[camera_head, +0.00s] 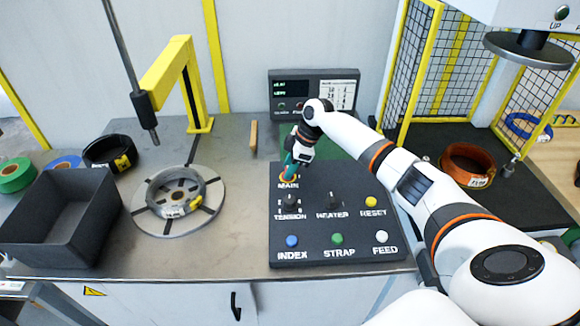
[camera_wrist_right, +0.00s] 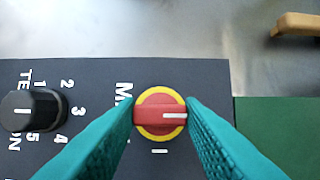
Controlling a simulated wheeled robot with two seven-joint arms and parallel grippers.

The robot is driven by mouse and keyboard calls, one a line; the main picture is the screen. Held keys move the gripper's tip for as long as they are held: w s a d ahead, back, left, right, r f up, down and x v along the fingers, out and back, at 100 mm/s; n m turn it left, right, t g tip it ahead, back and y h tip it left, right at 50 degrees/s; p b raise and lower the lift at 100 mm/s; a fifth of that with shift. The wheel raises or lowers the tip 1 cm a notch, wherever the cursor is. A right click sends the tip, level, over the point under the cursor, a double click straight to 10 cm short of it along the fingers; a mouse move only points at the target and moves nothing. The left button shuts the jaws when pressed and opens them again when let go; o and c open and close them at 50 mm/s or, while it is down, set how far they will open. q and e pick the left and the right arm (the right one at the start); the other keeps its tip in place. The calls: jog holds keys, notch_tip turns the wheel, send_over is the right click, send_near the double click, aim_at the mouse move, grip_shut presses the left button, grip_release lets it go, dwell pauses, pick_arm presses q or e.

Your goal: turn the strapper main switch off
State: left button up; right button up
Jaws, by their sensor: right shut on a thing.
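The main switch (camera_wrist_right: 160,112) is a red knob on a yellow ring, on the dark control panel (camera_head: 340,255). In the head view it sits at the panel's upper left, mostly hidden by my right gripper (camera_head: 290,170). In the right wrist view the teal fingers of my right gripper (camera_wrist_right: 162,118) are on both sides of the red knob and shut on it. The knob's white mark points to the right in that view, and an "I" mark shows below the ring. A finger partly covers the MAIN label. My left gripper is not in view.
The tension knob (camera_wrist_right: 32,112) is next to the switch. The panel also has a heater knob (camera_head: 332,200) and several push buttons. A display (camera_head: 313,92) stands behind. A coil on a round plate (camera_head: 150,222) and a dark bin (camera_head: 65,215) are to the left.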

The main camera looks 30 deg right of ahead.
jog(key=o, duration=1)
jog(key=b+v, duration=0.2)
jog(key=v, duration=1)
